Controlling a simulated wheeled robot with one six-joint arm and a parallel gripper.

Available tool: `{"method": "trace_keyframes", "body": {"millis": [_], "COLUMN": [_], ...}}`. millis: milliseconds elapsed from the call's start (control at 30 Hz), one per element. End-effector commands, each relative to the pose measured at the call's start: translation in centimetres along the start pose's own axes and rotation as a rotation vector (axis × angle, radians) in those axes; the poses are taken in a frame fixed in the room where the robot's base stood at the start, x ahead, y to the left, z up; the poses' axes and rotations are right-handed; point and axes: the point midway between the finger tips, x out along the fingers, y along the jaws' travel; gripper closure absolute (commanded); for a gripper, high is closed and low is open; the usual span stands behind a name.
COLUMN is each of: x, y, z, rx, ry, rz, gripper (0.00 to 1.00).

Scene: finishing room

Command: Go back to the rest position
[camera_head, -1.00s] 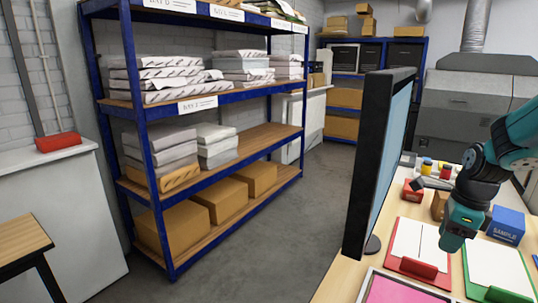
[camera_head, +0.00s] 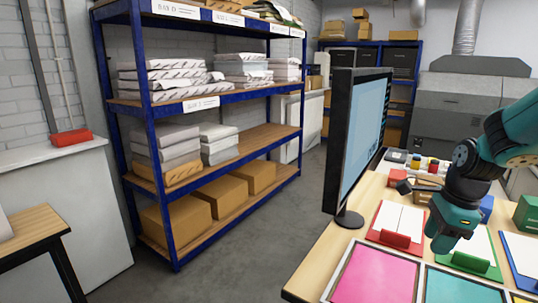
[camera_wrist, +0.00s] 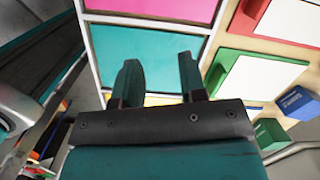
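My gripper (camera_head: 446,232) hangs from the teal and black arm at the right of the head view, above the workbench. In the wrist view my gripper (camera_wrist: 160,78) shows two teal fingers standing apart with nothing between them. A teal panel (camera_wrist: 145,48) lies beyond the fingers.
The workbench (camera_head: 318,262) holds a monitor (camera_head: 357,140), a red clipboard (camera_head: 395,222), a green clipboard (camera_head: 475,250), a pink panel (camera_head: 375,275) and small boxes. A blue shelf rack (camera_head: 170,190) with paper stacks stands left. Grey floor (camera_head: 240,240) between is clear.

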Motion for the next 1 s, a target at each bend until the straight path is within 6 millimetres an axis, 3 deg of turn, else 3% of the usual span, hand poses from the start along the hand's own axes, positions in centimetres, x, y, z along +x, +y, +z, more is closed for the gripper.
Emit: {"method": "trace_keyframes", "body": {"millis": [167, 367, 467, 600, 700, 800, 867, 1000], "x": [-0.4, -1.1, -1.4, -1.8, -1.8, -1.8, -1.8, -1.8], "y": [2.2, 6.6, 10.1, 17.0, 21.4, 24.4, 25.7, 25.7], "z": [3.1, 7.6, 10.1, 13.4, 14.4, 14.8, 14.8, 14.8], "rx": [-0.273, -0.733, -1.059, -1.652, -2.019, -2.279, -2.382, -2.382], "ry": [-0.028, -0.075, -0.110, -0.177, -0.220, -0.252, -0.266, -0.266], "rz": [-0.002, -0.014, -0.027, -0.073, -0.114, -0.151, -0.167, -0.167], "gripper": [0.62, 0.62, 0.62, 0.62, 0.62, 0.62, 0.62, 0.62]}}
